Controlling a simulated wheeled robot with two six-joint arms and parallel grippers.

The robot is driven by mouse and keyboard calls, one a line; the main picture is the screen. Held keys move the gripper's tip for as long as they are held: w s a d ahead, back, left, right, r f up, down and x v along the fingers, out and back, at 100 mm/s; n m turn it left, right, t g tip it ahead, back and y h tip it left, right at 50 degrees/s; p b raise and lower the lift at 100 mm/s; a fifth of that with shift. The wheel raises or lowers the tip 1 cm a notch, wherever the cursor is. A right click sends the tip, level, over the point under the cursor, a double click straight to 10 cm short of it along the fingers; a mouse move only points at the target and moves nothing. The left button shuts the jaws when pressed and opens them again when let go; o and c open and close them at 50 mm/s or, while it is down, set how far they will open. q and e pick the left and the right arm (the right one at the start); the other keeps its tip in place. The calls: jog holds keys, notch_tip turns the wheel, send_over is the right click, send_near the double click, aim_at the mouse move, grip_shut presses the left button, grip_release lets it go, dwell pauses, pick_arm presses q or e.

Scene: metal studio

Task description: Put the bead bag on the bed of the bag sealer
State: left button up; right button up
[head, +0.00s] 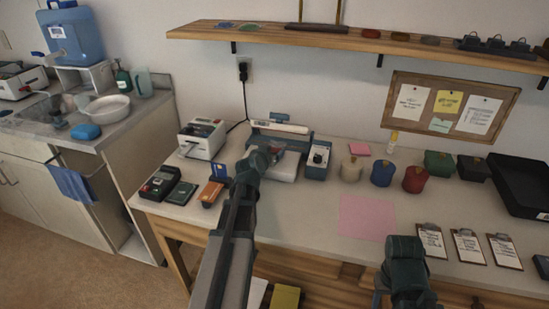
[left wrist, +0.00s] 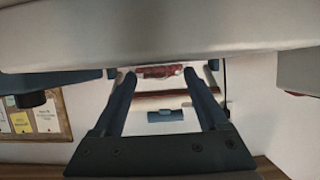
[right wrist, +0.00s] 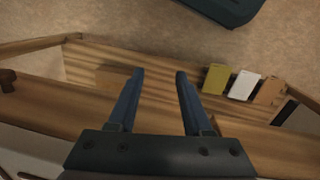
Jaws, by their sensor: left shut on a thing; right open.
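The bag sealer (head: 297,129) stands at the back of the workbench, with a pale bed and a blue arm bar. My left gripper (head: 270,155) reaches over the bed and largely hides it. In the left wrist view, the left fingers (left wrist: 162,85) are shut on the bead bag (left wrist: 158,72), a clear bag with dark red contents. Its red also shows beside the gripper in the head view (head: 277,152). I cannot tell whether the bag touches the bed. My right gripper (right wrist: 155,85) is open and empty, low at the bench's front edge.
A white-topped device (head: 202,138) stands left of the sealer, a dial box (head: 318,158) right. Beige, blue (head: 382,173), red and green pouches line the bench. A pink sheet (head: 366,216) and clipboards (head: 468,246) lie in front. A wooden shelf (head: 380,50) hangs above.

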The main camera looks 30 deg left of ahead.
pick_arm(q)
jog(key=shift+f, duration=0.15)
jog(key=o, duration=1.2)
jog(key=shift+o, duration=0.2)
